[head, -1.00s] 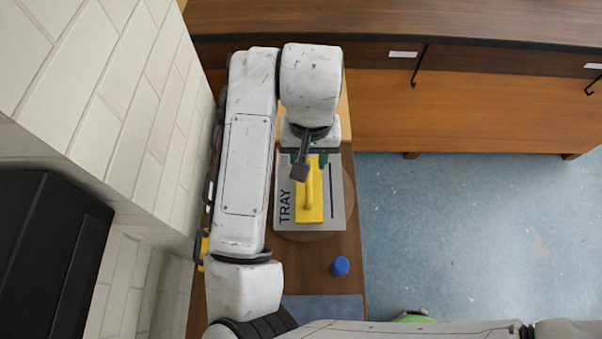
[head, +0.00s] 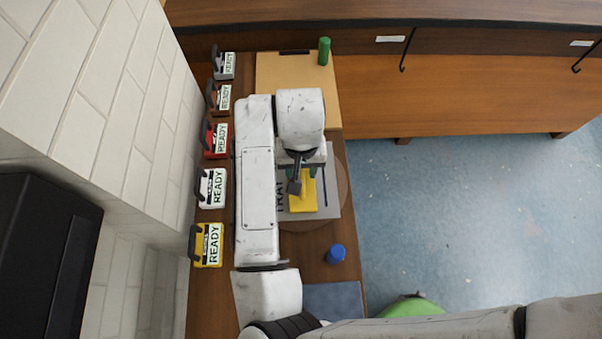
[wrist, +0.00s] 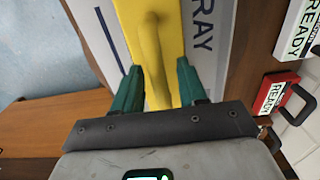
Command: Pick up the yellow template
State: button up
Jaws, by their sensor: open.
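The yellow template (head: 303,196) lies on the grey tray mat (head: 326,205) on the wooden bench, partly hidden by my gripper in the head view. It has a raised yellow handle, which shows in the wrist view (wrist: 152,48). My gripper (head: 303,173) is over the far part of the template. In the wrist view its two green fingers (wrist: 160,88) are open, one on each side of the handle. I cannot tell whether they touch it.
Several labelled "READY" boxes, including a yellow one (head: 207,245), line the bench's left edge by the wall. A blue cylinder (head: 335,253) stands in front of the tray. A green cylinder (head: 324,51) stands on the tan board (head: 265,80) at the back.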

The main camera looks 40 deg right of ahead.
jog(key=shift+c, duration=0.4)
grip_shut()
jog(key=shift+r, duration=0.1)
